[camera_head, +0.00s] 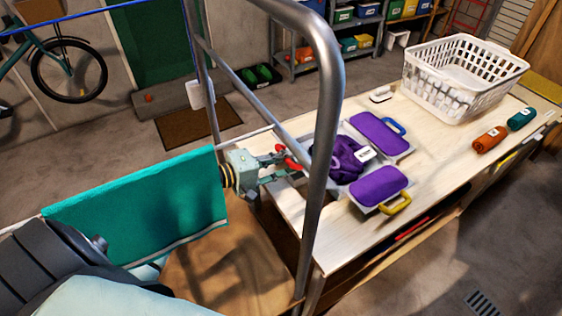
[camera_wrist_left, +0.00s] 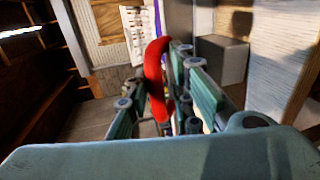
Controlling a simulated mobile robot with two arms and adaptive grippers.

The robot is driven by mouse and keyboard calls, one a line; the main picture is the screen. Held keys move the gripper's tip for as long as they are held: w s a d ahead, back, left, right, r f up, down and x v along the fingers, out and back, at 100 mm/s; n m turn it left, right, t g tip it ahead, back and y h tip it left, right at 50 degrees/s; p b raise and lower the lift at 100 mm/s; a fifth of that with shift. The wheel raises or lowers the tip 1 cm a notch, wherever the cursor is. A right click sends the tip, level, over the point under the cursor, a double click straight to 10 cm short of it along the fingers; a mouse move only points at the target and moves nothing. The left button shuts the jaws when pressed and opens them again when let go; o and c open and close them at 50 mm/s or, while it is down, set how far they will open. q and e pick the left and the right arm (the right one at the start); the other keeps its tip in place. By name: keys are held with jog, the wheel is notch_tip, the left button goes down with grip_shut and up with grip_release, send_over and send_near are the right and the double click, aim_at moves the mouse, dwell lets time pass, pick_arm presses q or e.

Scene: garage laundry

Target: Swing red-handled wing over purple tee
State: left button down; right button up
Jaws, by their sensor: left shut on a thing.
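My left gripper (camera_head: 284,164) reaches in from the left and is shut on the red handle (camera_head: 293,158) of the folding board's near-left wing. In the left wrist view the red handle (camera_wrist_left: 155,80) stands between the fingers (camera_wrist_left: 160,100). The wing itself is mostly hidden behind the gripper and a grey metal post. The purple tee (camera_head: 345,160) lies bunched on the board's middle, with a white tag on it. Purple cloth also covers the blue-handled panel (camera_head: 379,134) and the yellow-handled panel (camera_head: 378,186). My right gripper does not show.
The board lies on a pale wooden table (camera_head: 450,150). A white laundry basket (camera_head: 464,78) stands at the far end, with an orange roll (camera_head: 489,139) and a green roll (camera_head: 521,119) near it. A grey metal frame (camera_head: 325,130) rises in front of the table. A teal cloth (camera_head: 150,205) hangs at left.

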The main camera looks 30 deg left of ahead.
pick_arm(q)
jog(key=shift+w+r, duration=0.1)
jog(key=shift+r, duration=0.1)
jog(key=c, duration=2)
grip_release()
jog(key=shift+o, duration=1.4)
jog(key=shift+w+d+f, duration=0.2)
jog(key=shift+f, duration=0.05)
jog(key=shift+s+a, duration=0.1)
jog(key=v, duration=1.1)
jog(key=shift+s+a, duration=0.2)
jog(key=shift+s, duration=0.15)
